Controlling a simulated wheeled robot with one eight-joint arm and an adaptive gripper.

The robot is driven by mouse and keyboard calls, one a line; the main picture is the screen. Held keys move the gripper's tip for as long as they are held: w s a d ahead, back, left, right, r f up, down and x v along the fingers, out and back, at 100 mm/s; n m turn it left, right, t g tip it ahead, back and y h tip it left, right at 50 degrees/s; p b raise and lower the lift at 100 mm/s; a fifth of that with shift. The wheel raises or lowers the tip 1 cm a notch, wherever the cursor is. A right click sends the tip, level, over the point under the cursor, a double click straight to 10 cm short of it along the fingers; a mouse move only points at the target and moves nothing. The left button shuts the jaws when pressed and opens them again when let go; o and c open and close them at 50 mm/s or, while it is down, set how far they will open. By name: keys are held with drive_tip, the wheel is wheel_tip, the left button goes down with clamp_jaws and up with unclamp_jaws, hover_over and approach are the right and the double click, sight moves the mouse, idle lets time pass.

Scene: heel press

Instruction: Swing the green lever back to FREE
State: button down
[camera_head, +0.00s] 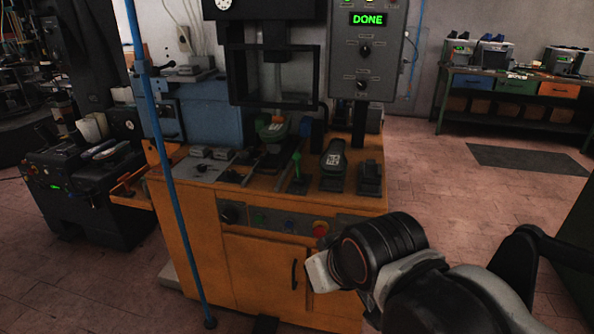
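The green lever (297,167) stands up from the front part of the orange bench's top, near its middle. It is small here, and I cannot read a FREE mark beside it. My gripper (319,272) is at the lower right, in front of the bench cabinet and below the lever in the picture, apart from it. Only a pale end piece of the gripper shows past the dark wrist, so its opening is hidden. The display (367,19) on the grey control panel reads DONE in green.
The orange bench (205,222) carries a black press frame (236,78), a dark shoe-shaped piece (333,157) right of the lever, and a black block (370,178). A blue pole (158,130) stands at the bench's left.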

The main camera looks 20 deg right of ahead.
drive_tip(key=w+d+r+n+g+h+p, duration=0.15)
drive_tip(key=w+r+n, duration=0.25)
drive_tip(key=w+n, duration=0.45)
drive_tip(key=w+d+r+n+h+p, duration=0.1)
drive_tip(key=w+d+r+n+p, duration=0.25)
drive_tip(key=w, duration=0.85)
drive_tip(key=w+d+f+n+h+p, duration=0.1)
drive_tip(key=w+f+n, duration=0.1)
drive_tip(key=w+n, duration=0.5)
drive_tip(key=w+d+f+n+h+p, duration=0.1)
drive_tip(key=w+f+n, duration=0.2)
drive_tip(key=w+n, duration=0.4)
drive_tip(key=w, duration=0.5)
drive_tip(key=shift+w+d+f+p, duration=0.2)
drive_tip(key=shift+w+f+p, duration=0.1)
drive_tip(key=shift+w+p, duration=0.1)
drive_tip(key=shift+f+g, duration=0.1)
drive_tip(key=shift+g, duration=0.15)
